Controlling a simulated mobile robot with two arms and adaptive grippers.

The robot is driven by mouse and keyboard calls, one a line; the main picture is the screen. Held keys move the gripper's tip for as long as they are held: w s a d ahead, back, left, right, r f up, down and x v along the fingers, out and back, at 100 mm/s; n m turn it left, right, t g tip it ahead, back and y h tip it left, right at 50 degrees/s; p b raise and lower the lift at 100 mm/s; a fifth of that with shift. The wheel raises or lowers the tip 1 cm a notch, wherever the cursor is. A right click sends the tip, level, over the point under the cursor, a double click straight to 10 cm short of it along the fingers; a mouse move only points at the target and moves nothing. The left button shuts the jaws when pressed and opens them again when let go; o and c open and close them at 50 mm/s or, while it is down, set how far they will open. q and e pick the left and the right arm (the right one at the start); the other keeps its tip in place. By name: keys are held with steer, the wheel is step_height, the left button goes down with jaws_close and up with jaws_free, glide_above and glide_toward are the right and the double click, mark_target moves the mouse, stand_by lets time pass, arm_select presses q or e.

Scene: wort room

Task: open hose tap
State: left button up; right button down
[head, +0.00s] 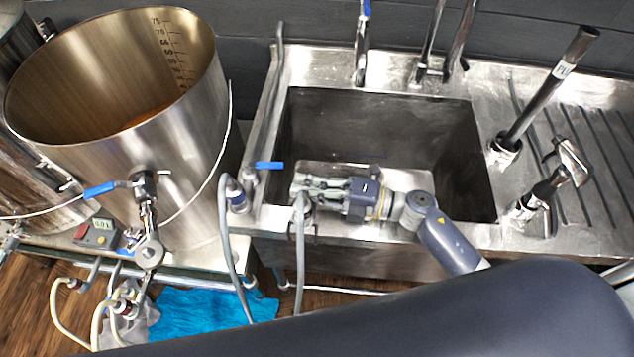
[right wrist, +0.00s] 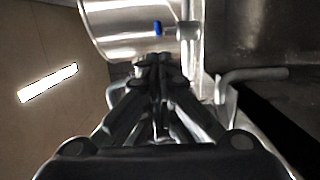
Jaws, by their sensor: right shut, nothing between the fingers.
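The hose tap (head: 249,177) stands at the left rim of the sink in the head view. Its blue lever (head: 270,165) points right, and a grey hose (head: 223,215) is beside it. My right gripper (head: 296,185) is shut and empty, over the sink's front left corner, a little right of and below the lever and apart from it in the picture. In the right wrist view its closed fingertips (right wrist: 159,66) point toward a steel pot. A small blue part (right wrist: 157,28) shows beyond them; I cannot tell which tap it belongs to. My left gripper is out of view.
The sink (head: 380,125) lies open to the right, with a ribbed drainer and upright pipes (head: 545,90). A large steel kettle (head: 120,110) with its own blue-handled valve (head: 100,190) stands left. Hoses hang at the front edge above a blue cloth (head: 215,307).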

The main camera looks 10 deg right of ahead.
mark_target(270, 165)
steer(key=p+x, duration=0.1)
steer(key=x, duration=0.4)
stand_by(0.3)
steer(key=shift+w+d+f+n+g+b, duration=0.1)
steer(key=shift+w+d+n+g+b, duration=0.15)
steer(key=shift+n+g+b, duration=0.3)
steer(key=shift+w+y+b, duration=0.1)
steer(key=shift+y+b, duration=0.2)
